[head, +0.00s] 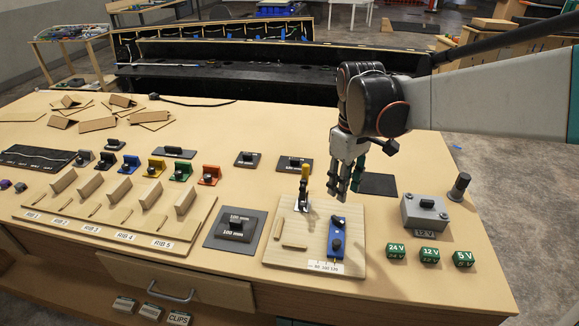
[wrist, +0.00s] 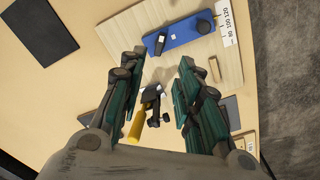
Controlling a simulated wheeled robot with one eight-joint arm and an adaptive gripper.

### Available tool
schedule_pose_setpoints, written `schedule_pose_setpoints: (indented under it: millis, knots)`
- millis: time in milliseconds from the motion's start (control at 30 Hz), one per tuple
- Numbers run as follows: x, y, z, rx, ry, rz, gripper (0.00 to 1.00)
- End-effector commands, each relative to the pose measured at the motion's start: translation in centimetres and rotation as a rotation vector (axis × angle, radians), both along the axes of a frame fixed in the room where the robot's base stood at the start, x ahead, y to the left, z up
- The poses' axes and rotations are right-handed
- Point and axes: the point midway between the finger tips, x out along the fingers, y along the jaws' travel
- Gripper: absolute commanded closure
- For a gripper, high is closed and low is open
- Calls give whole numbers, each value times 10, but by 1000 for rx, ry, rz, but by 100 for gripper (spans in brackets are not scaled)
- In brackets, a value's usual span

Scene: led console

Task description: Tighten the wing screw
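A blue slide piece (head: 334,236) lies on a light wooden board (head: 290,262) and also shows in the wrist view (wrist: 182,34). It carries two dark knobs, one nearer the scale label (head: 336,245) and one farther from it (head: 338,222). I cannot tell surely which is the wing screw. My gripper (head: 345,192) hangs above the board's far right corner, pointing down, apart from the blue piece. In the wrist view its fingers (wrist: 160,85) are spread, with nothing gripped.
A yellow-handled clamp (head: 304,181) stands on the board's far edge, close to my gripper. A wooden strip (head: 294,240) lies left of the blue piece. A grey box (head: 425,211) and green voltage blocks (head: 429,255) are on the right. A dark pad (head: 377,184) lies behind.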

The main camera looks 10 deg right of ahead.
Motion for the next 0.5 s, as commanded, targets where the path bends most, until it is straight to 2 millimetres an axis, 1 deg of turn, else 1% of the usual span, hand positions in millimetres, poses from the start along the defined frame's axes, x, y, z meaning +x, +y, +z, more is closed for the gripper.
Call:
schedule_pose_setpoints:
  millis: [33,200,400,500]
  knots:
    - [1,0,-14,0,0,0,69]
    - [1,0,-48,0,-1,0,69]
    - [1,0,-83,0,-1,-1,69]
    - [1,0,-95,0,-1,-1,69]
